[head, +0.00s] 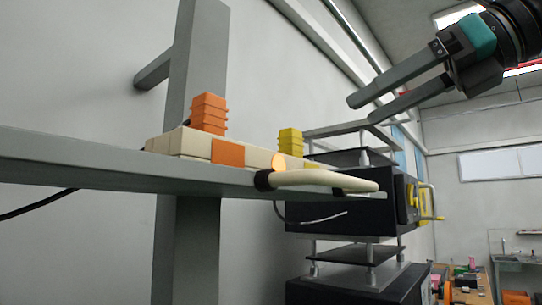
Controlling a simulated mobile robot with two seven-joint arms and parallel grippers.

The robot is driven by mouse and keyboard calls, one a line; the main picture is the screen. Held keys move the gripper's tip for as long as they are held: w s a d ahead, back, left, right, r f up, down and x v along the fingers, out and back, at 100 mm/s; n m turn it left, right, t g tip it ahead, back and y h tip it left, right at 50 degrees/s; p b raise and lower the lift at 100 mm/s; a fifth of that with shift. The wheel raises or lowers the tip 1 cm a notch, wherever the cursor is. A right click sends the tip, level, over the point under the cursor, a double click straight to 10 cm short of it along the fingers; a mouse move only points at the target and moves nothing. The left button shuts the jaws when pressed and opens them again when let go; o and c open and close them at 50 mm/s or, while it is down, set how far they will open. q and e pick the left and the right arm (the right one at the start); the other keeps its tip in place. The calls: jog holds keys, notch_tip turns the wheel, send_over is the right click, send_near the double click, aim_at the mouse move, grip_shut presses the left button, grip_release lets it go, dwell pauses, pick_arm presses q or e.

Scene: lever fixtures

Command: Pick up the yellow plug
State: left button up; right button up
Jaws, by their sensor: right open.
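The yellow plug (291,142) stands upright on the far right part of a cream fixture block (180,145) on a grey shelf. An orange ribbed plug (208,114) stands to its left on the same block. My right gripper (360,110) comes in from the upper right with two long grey fingers. The fingers are apart with nothing between them. It is above and to the right of the yellow plug in the picture and not touching it. The yellow plug's base is partly hidden by the block. My left gripper is not in view.
A cream lever handle (325,181) sticks out at the shelf's front right edge. Black equipment boxes (345,212) stand behind to the right. The space above the yellow plug looks clear.

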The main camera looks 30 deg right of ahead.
aim_at(298, 146)
jog(key=x, duration=1.4)
jog(key=shift+w+a+r+p, duration=0.1)
jog(key=shift+p, duration=0.2)
grip_shut()
